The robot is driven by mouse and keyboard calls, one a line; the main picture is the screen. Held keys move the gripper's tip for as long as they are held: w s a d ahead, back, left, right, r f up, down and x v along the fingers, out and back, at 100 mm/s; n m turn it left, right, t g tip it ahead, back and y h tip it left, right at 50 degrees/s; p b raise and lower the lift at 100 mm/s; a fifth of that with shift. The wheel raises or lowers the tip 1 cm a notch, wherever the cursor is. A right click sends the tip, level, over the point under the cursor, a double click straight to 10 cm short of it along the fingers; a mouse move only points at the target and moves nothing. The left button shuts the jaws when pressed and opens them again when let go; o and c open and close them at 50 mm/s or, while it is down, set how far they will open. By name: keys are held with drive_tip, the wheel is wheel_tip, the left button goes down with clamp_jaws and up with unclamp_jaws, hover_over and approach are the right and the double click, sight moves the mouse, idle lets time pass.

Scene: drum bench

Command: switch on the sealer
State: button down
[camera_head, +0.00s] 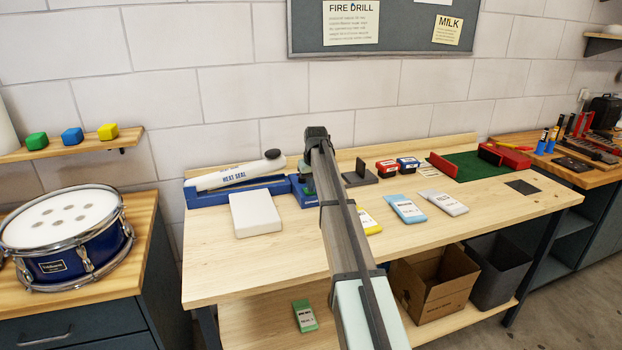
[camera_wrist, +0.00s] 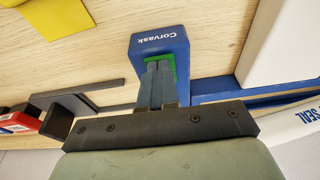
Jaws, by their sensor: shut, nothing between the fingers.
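The sealer (camera_head: 236,190) stands at the back left of the bench, with a blue base and a long white arm marked HEAT SEAL. A blue block marked Corvask (camera_wrist: 166,42) is at its right end in the head view. A green part (camera_wrist: 175,65) shows on this block, largely behind my fingertips. My gripper (camera_wrist: 158,70) is shut and empty, its fingertips over or against the green part. I cannot tell whether they touch it or whether it is lit. In the head view my arm hides most of the gripper and part of the block.
A white box (camera_head: 255,214) lies in front of the sealer. A dark grey stand (camera_head: 360,174) is right of the block, with red and blue small boxes (camera_head: 408,164) beyond it. Yellow, blue and white packets (camera_head: 405,208) lie further forward. The bench front left is clear.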

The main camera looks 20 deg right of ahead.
drive_tip(key=shift+f, duration=0.15)
drive_tip(key=shift+s+f, duration=0.25)
drive_tip(key=shift+f, duration=0.15)
drive_tip(key=shift+w, duration=0.1)
drive_tip(key=shift+r, duration=0.15)
drive_tip(key=shift+r, duration=0.65)
drive_tip(key=shift+r, duration=0.1)
drive_tip(key=shift+r, duration=0.25)
drive_tip(key=s+v, duration=0.2)
drive_tip(key=v, duration=1.1)
drive_tip(key=shift+f, duration=0.2)
